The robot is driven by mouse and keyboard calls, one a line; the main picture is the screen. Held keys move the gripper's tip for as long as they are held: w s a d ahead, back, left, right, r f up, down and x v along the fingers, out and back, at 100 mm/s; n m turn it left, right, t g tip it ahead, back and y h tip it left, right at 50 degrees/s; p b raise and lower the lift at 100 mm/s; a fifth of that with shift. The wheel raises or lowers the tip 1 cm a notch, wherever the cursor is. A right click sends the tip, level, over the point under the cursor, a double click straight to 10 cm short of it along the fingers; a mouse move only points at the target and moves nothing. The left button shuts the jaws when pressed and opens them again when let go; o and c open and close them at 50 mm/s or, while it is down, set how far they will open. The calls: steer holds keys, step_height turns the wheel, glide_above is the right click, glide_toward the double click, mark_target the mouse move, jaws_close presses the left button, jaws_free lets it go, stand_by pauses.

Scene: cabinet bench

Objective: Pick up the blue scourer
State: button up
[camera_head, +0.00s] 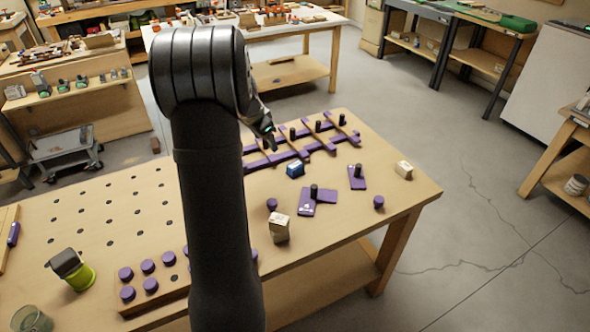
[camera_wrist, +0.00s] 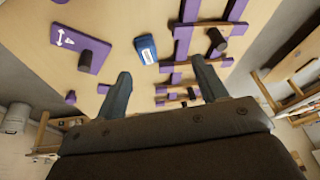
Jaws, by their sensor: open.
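The blue scourer (camera_head: 295,169) is a small blue block with a pale label, lying on the wooden bench top just in front of the purple rack. It also shows in the wrist view (camera_wrist: 146,49), above the gap between the fingertips and nearer the left finger. My gripper (camera_wrist: 160,75) is open and empty, with its two fingers spread apart. The scourer lies beyond the fingertips, and they do not appear to touch it. In the head view my arm hides part of the bench, and only a fingertip of the gripper (camera_head: 265,128) shows clearly, up and left of the scourer.
A purple lattice rack (camera_head: 290,147) with dark pegs stands right behind the scourer. Purple plates with black knobs (camera_head: 314,196) (camera_head: 357,177) lie to its right. A small beige box (camera_head: 279,228) and another (camera_head: 403,170) stand on the bench. The bench's right edge is near.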

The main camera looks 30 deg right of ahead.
steer(key=d, duration=0.4)
glide_above(295, 164)
steer(key=a, duration=0.3)
steer(key=shift+m+g+h, duration=0.3)
steer(key=shift+g+h, duration=0.1)
step_height(295, 164, down, 9)
steer(key=shift+d, duration=0.1)
steer(key=shift+s+d+x, duration=0.1)
steer(key=shift+s+x, duration=0.1)
steer(key=shift+x, duration=1.4)
steer(key=shift+s+d+x, duration=0.1)
steer(key=shift+s+x, duration=0.05)
steer(key=shift+x, duration=1.45)
steer(key=shift+r, duration=0.1)
steer(key=c, duration=1.1)
